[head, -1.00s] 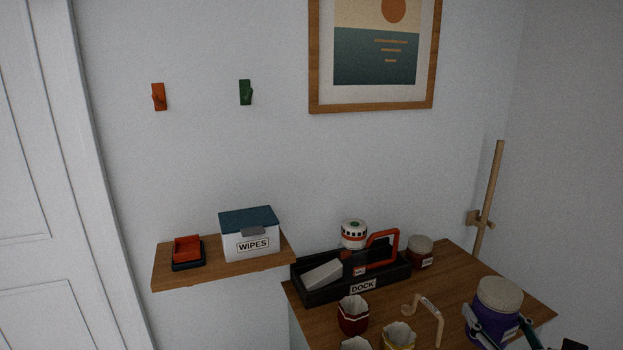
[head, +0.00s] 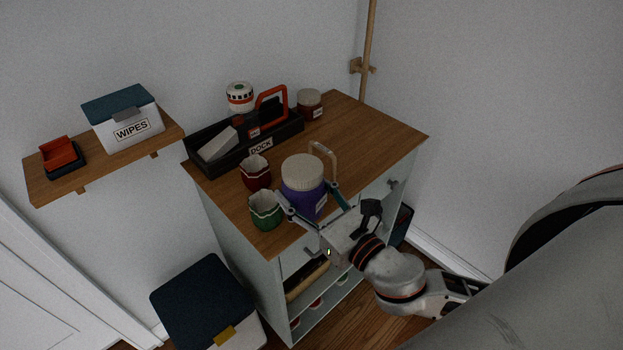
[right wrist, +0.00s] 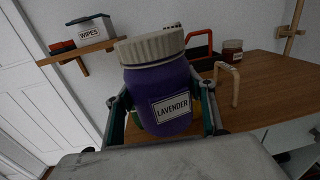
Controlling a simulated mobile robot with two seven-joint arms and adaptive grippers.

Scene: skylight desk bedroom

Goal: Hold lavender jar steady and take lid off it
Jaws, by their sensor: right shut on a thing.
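The lavender jar (head: 303,196) is purple with a white label that reads LAVENDER in the right wrist view (right wrist: 172,107). Its pale ribbed lid (head: 302,171) sits on top; it also shows in the right wrist view (right wrist: 150,46). My right gripper (head: 310,207) is shut on the jar's body, with a finger on each side, and shows in the right wrist view (right wrist: 164,112). The jar is over the front part of the wooden cabinet top (head: 372,128). I cannot tell whether its base touches the wood. My left gripper is not in view.
A black DOCK tray (head: 240,151) and a small lidded jar (head: 309,103) stand at the back. The cabinet top's right side is clear.

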